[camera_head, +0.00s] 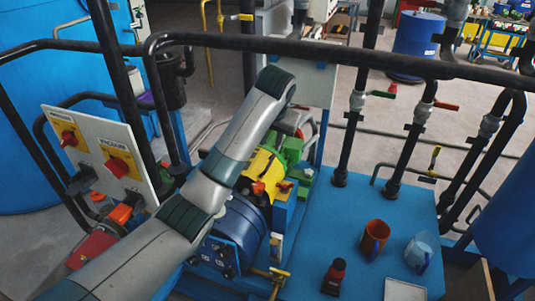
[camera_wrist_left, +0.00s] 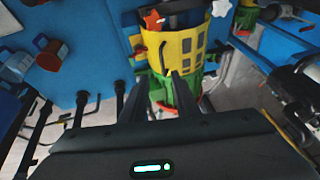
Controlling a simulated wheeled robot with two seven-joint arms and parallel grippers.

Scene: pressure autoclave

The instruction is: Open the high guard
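A yellow guard with rectangular slots (camera_wrist_left: 187,45) sits around the machine on the blue bench, with a green section (camera_wrist_left: 182,92) adjoining it. In the head view the yellow guard (camera_head: 262,163) is partly hidden by my left arm. An orange star knob (camera_wrist_left: 152,20) is beside the yellow guard in the left wrist view. My left gripper (camera_wrist_left: 160,88) has its two dark fingers apart, pointing toward the yellow and green guards, with no object clearly held. Whether a finger touches them I cannot tell. In the head view my left arm hides most of this gripper. My right gripper is out of view.
Black pipes and a rail (camera_head: 330,52) cross above the bench. A panel with red switches (camera_head: 100,150) stands at left. An orange mug (camera_head: 374,238), a clear jug (camera_head: 421,250), a dark red bottle (camera_head: 334,277) and a white tray (camera_head: 404,290) occupy the bench's right side.

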